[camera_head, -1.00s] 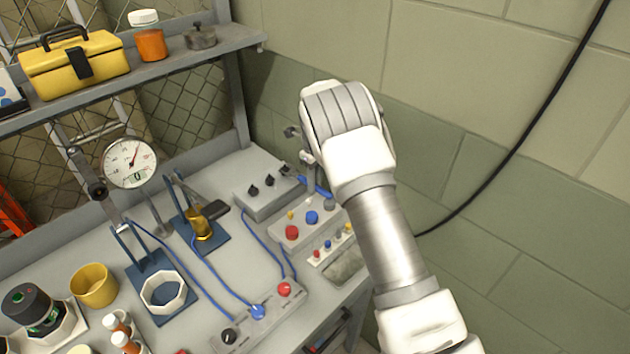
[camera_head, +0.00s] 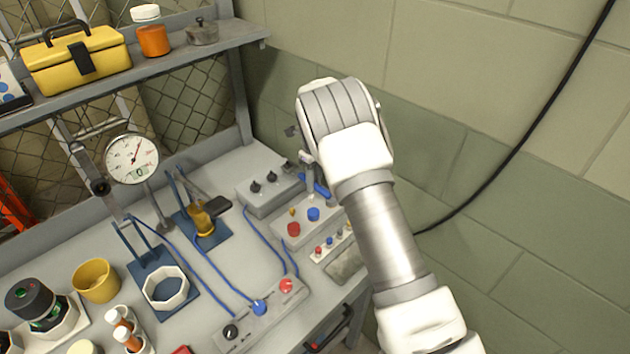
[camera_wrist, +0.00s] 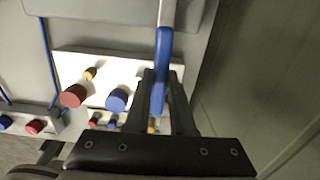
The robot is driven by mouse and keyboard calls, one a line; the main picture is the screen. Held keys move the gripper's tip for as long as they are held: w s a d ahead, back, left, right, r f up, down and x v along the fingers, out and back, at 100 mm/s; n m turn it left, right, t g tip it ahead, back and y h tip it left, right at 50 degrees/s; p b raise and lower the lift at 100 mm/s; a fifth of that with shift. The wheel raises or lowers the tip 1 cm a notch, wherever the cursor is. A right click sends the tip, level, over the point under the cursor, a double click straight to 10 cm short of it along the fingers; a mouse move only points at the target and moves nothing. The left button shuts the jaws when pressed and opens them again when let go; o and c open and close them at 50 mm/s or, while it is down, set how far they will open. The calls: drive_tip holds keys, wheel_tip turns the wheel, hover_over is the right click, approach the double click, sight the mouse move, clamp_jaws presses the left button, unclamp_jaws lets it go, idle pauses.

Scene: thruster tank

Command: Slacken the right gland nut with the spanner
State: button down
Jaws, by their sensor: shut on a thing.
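My gripper (camera_wrist: 160,92) is shut on the blue handle of the spanner (camera_wrist: 161,65). The spanner's pale metal shank runs up to the top edge of the wrist view, and its far end is out of that picture. In the head view a bit of the blue handle (camera_head: 318,188) shows left of my arm, above the back right of the bench; my arm hides most of the gripper. I cannot make out the right gland nut for certain in either view, nor whether the spanner touches it.
A panel with a red knob (camera_head: 293,229) and a blue knob (camera_head: 313,214) lies below the gripper. A grey box (camera_head: 270,190) with black knobs is to its left. Blue cables cross the bench. A dial gauge (camera_head: 131,159) stands further left. The wall (camera_head: 470,190) is close on the right.

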drive_tip(key=shift+w+r+p, duration=0.1)
drive_tip(key=shift+r+p, duration=0.2)
drive_tip(key=shift+r, duration=0.35)
drive_tip(key=shift+r, duration=0.35)
drive_tip(key=shift+s+d+r+p, duration=0.35)
drive_tip(key=shift+s+d+r, duration=0.3)
drive_tip(key=shift+s+d, duration=0.15)
drive_tip(key=shift+s+d+r+p, duration=0.35)
drive_tip(key=shift+s+d+r, duration=0.3)
drive_tip(key=shift+d, duration=0.25)
drive_tip(key=shift+s+a, duration=0.1)
